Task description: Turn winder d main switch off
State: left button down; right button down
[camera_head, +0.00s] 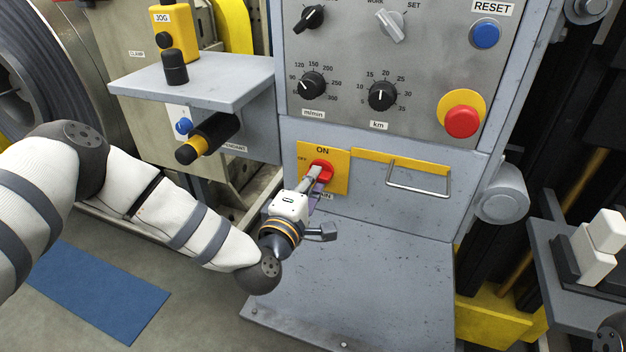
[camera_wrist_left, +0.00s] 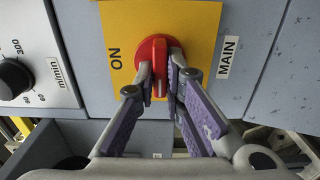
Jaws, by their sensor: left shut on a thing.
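The main switch is a red rotary knob (camera_head: 322,171) on a yellow plate (camera_head: 337,183) with ON printed above and OFF at the left. The knob (camera_wrist_left: 154,62) also shows in the left wrist view, next to the ON and MAIN labels. My left gripper (camera_head: 314,178) reaches the knob from below left. In the left wrist view its two fingers (camera_wrist_left: 160,86) with purple pads are shut on the knob's handle, one on each side. In the head view the gripper hides part of the plate and of the MAIN label. My right gripper is not clearly in view.
A drawer handle (camera_head: 418,176) sticks out right of the switch. A red emergency button (camera_head: 462,121) sits above right. A grey ledge (camera_head: 350,280) lies below.

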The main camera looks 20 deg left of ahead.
pick_arm(q)
jog(key=c, duration=1.7)
grip_release()
jog(key=s, duration=1.2)
jog(key=shift+s+a, duration=0.1)
jog(key=shift+a, duration=0.1)
